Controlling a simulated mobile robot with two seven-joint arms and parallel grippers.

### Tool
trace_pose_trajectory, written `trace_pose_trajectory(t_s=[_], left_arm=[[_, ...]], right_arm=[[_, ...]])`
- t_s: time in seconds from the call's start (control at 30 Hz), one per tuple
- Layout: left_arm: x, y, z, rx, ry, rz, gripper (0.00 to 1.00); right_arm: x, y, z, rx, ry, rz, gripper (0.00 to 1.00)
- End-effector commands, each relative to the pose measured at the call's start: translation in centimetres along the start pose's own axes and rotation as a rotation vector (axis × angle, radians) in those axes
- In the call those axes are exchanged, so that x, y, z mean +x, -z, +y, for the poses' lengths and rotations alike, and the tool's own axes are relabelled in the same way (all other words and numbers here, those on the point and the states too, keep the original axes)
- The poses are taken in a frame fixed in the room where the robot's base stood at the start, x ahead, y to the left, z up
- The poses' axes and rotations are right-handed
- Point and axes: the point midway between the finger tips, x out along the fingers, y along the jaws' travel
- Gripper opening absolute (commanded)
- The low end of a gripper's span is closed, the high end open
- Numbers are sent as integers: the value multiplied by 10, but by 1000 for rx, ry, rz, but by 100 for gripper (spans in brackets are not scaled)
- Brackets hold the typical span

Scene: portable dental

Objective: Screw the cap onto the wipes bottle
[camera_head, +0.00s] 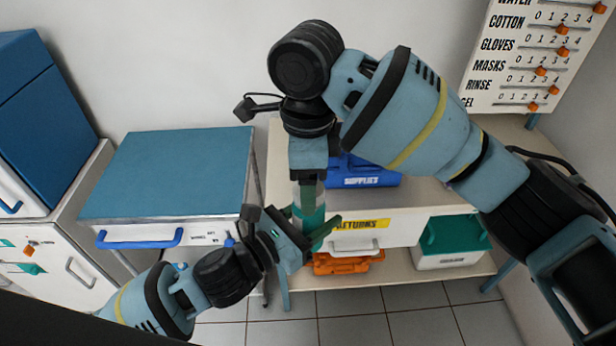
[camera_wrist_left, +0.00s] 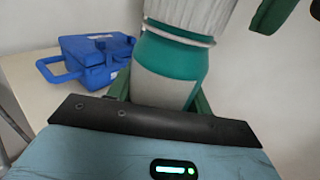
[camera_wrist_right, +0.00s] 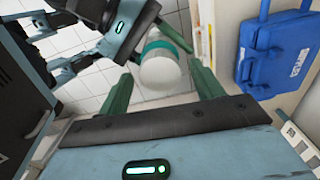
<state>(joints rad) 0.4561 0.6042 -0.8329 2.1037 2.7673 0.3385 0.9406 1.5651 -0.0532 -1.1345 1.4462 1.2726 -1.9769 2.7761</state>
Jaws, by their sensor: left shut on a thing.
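The wipes bottle (camera_wrist_left: 170,65), white with a teal band, stands between the fingers of my left gripper (camera_head: 318,236), which is shut on it. It also shows in the head view (camera_head: 309,203), partly hidden by my grippers. A white ribbed cap (camera_wrist_left: 192,12) sits on top of the bottle; how tightly it is seated I cannot tell. In the right wrist view the rounded white cap top (camera_wrist_right: 163,73) lies between the fingers of my right gripper (camera_wrist_right: 161,72). My right gripper points down from above and is open, with a visible gap beside the cap.
A blue supplies case (camera_head: 362,172) sits on the table behind. A returns drawer (camera_head: 376,236) is below it. A blue-topped cart (camera_head: 170,172) stands left. A slider board (camera_head: 535,58) is at the upper right.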

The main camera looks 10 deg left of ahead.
Motion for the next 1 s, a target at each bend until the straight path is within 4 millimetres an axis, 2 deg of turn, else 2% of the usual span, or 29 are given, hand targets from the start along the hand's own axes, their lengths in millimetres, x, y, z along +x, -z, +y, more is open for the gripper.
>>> trace_pose_trajectory(t_s=[0.27, 0.67, 0.9, 1.0], left_arm=[[0, -1, 0, 1, 0, -3, 0], [0, -2, 0, 1, 1, -4, 0], [0, -2, 0, 0, 1, -3, 0], [0, -2, 0, 0, 1, -3, 0]], right_arm=[[-3, 0, 0, -1, 0, 0, 66], [-44, 0, 0, 0, 2, 2, 66], [-45, 0, 0, -1, -1, 1, 66], [-45, 0, 0, -6, -1, 1, 63]])
